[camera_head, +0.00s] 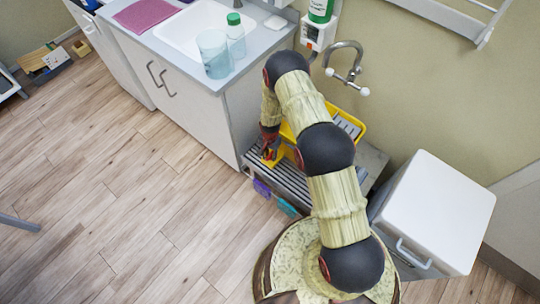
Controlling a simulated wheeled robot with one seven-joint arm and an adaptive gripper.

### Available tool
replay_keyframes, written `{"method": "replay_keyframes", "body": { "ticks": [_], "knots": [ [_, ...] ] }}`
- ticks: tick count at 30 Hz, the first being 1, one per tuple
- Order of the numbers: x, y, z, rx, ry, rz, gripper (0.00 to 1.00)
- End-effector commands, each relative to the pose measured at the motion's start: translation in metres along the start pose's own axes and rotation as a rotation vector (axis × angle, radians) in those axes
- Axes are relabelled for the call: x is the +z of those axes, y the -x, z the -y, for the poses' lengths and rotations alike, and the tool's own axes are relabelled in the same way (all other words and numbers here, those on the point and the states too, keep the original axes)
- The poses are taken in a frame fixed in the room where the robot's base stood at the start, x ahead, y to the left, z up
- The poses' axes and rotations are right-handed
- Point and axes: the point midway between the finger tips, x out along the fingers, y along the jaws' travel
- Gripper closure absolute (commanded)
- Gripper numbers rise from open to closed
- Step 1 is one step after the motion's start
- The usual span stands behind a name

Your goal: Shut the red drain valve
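My arm arches over a low grey slatted stand (291,182) beside the sink cabinet, and its end points down there. My gripper (269,152) is small, dark and partly covered by my arm. Its fingers do not show clearly, so I cannot tell whether it is open or shut. A yellow part (272,163) shows right at the gripper. Some red shows there too, but I cannot tell whether it is the drain valve or part of my arm. A yellow tray (357,119) with a grey grid sits behind my arm, below a wall tap (345,65).
The sink cabinet (190,95) stands left, with a clear tumbler (214,55) and a green-capped bottle (235,38) near its edge. A white lidded bin (437,208) stands right. Purple (262,188) and teal (287,207) items are at the stand's front. The wooden floor at left is mostly clear.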

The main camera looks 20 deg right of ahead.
Motion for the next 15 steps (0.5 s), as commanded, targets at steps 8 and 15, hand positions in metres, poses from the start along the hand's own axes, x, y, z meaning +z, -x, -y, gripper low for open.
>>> {"method": "replay_keyframes", "body": {
  "ticks": [8,15],
  "knots": [
    [0.0,0.0,-0.0001,0.0,0.0,0.0,0.95],
    [0.0,0.0,0.0,0.0,0.0,0.0,1.0]
  ]
}}
